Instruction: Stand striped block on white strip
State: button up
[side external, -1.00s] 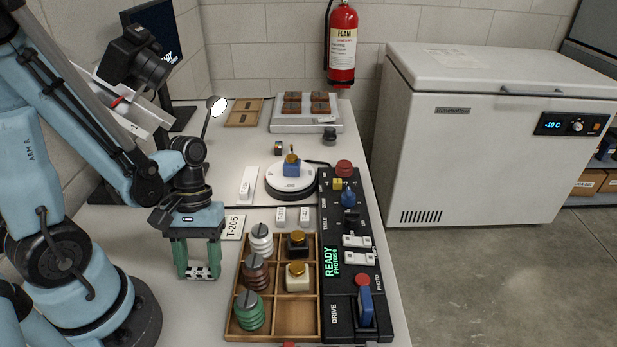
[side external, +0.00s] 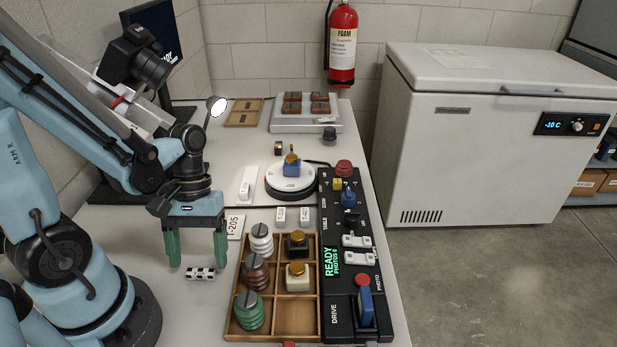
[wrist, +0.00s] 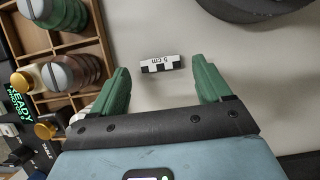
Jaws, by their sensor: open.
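The striped block (side external: 201,273), black and white, lies flat on the table to the left of the wooden tray. In the wrist view the block (wrist: 160,64) shows a "5 cm" marking and sits between and beyond my fingers. My gripper (side external: 197,260) is open, its green fingers wide apart above the block, with nothing held. It also shows open in the wrist view (wrist: 160,80). A white strip-like piece (side external: 247,184) with a small label is farther back, left of the turntable; I cannot tell for certain that it is the white strip.
The wooden tray (side external: 272,338) holds ribbed weights and gold-topped jars just right of the block. A T-205 card (side external: 235,227) lies behind it. The round turntable (side external: 291,190) carries a blue piece, and a black control panel (side external: 345,280) runs along the right. A lamp (side external: 216,106) stands behind.

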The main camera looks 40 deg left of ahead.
jog(key=w+a+r+m+t+y, duration=0.1)
jog(key=w+r+m+t+y, duration=0.1)
jog(key=w+r+m+t, duration=0.2)
notch_tip(320, 180, up, 5)
jog(key=w, duration=0.2)
jog(key=shift+w+a+f+t, duration=0.15)
jog(key=shift+w+a+t, duration=0.15)
jog(key=shift+o, duration=0.3)
jog(key=w+m+t, duration=0.1)
jog(key=w+d+r+m+t, duration=0.1)
jog(key=w+m+t, duration=0.1)
jog(key=w+r+m+t+y, duration=0.1)
jog(key=t, duration=0.1)
jog(key=shift+w+d+r+m, duration=0.25)
jog(key=shift+d+m, duration=0.05)
jog(key=shift+d, duration=0.1)
jog(key=shift+o, duration=0.3)
jog(key=shift+w+d+r+t, duration=0.1)
jog(key=shift+w+r+t, duration=0.15)
jog(key=shift+t, duration=0.15)
jog(key=n+g+h, duration=0.3)
jog(key=n+g, duration=0.6)
jog(key=g, duration=0.1)
send_near(201, 274)
jog(key=shift+x, duration=4.1)
